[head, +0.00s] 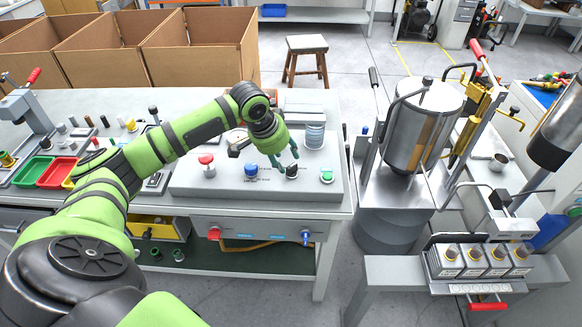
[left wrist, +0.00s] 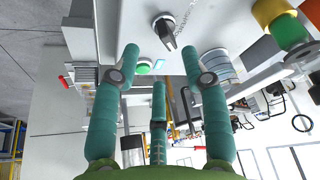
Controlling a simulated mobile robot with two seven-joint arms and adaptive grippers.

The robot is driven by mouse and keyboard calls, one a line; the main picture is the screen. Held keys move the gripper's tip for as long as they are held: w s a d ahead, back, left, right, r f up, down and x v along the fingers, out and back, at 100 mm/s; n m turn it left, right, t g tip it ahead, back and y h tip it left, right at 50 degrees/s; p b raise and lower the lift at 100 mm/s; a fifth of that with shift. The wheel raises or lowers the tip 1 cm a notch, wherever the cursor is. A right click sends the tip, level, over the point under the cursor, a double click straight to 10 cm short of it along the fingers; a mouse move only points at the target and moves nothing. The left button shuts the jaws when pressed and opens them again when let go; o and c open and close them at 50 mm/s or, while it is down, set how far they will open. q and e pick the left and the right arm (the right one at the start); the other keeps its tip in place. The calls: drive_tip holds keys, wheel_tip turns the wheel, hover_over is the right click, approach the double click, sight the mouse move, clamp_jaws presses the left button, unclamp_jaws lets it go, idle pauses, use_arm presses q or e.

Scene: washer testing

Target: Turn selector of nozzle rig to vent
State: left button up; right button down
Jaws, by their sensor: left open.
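The nozzle rig's grey panel (head: 220,187) sits on the front bench in the head view. Its black selector knob (head: 292,171) stands between a blue button (head: 251,170) and a green button (head: 327,176). My left gripper (head: 283,164) is open, with its teal fingers close above and beside the knob. In the left wrist view, the selector knob (left wrist: 167,32) lies beyond the open gripper's (left wrist: 160,60) fingertips, apart from them. Its pointer is tilted in that view. Small lettering beside it is too small to read. My right gripper is not in view.
A red mushroom button (head: 207,162) and a gauge (head: 237,142) are left of the selector. A ribbed cylinder (head: 315,133) stands behind it. A steel tank (head: 422,125) stands right of the bench. Red and green trays (head: 66,168) lie at the left.

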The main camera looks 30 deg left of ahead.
sight(291, 168)
use_arm(q)
drive_tip(key=shift+p+x, duration=0.5)
drive_tip(key=shift+x, duration=2.65)
drive_tip(key=shift+w+a, duration=0.1)
drive_tip(key=shift+w, duration=0.05)
drive_tip(key=shift+r, duration=0.1)
clamp_jaws()
